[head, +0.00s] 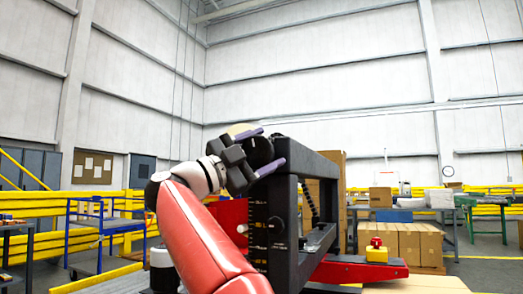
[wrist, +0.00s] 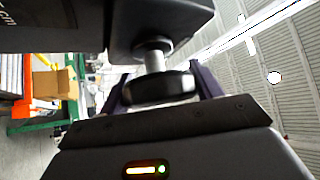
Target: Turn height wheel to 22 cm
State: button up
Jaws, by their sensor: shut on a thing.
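The black height wheel (head: 259,152) is at the top of the black machine frame (head: 285,200). My gripper (head: 273,146) reaches it from the left, with one purple finger above it and one below. In the wrist view the wheel (wrist: 160,90) is a dark disc on a short metal shaft, and my gripper (wrist: 158,82) is shut on its rim from both sides. A scale with white marks (head: 257,228) runs down the front of the frame. Its reading is too small to tell, and only a "cm" edge shows in the wrist view.
A yellow box with a red button (head: 376,252) sits on the machine's red beam to the right. Cardboard boxes (head: 410,240) stand behind it. Yellow railings (head: 120,225) and a blue cart (head: 98,235) are at the left. The space above the frame is clear.

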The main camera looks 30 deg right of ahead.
aim_at(250, 155)
jog(key=shift+f+m+g+y, duration=0.1)
jog(key=shift+m+g+y, duration=0.3)
jog(key=shift+m, duration=0.4)
jog(key=o, duration=1)
jog(key=v, duration=0.7)
jog(key=shift+a+b, duration=0.35)
jog(key=shift+a, duration=0.1)
